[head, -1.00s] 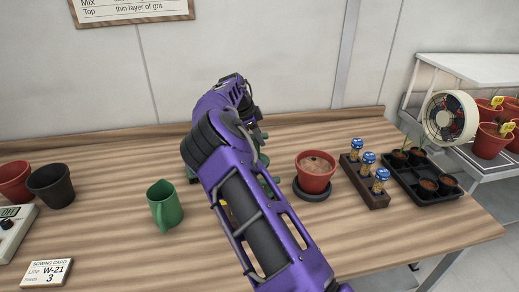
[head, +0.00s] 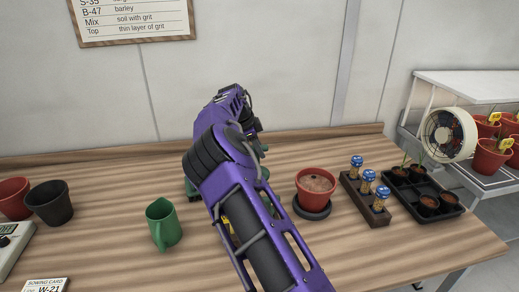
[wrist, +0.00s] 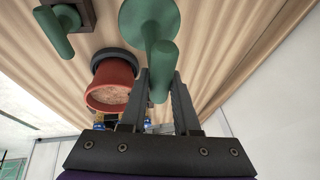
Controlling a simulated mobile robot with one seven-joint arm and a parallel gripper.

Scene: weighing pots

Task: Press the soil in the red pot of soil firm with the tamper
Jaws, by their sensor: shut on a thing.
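The red pot of soil (head: 317,186) stands upright on a dark saucer (head: 312,210), right of my arm in the head view. Its brown soil shows at the top, uneven in tone. In the wrist view the pot (wrist: 110,84) is left of my gripper and apart from it. My gripper (wrist: 160,80) is shut on the handle of the green tamper (wrist: 161,62), whose round disc lies beyond the fingers. In the head view my arm hides the gripper and most of the tamper.
Another green tool (wrist: 54,32) is by a dark block in the wrist view. A rack of blue-capped vials (head: 365,198) and a seedling tray (head: 424,190) are right of the pot. A fan (head: 448,135) is beyond.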

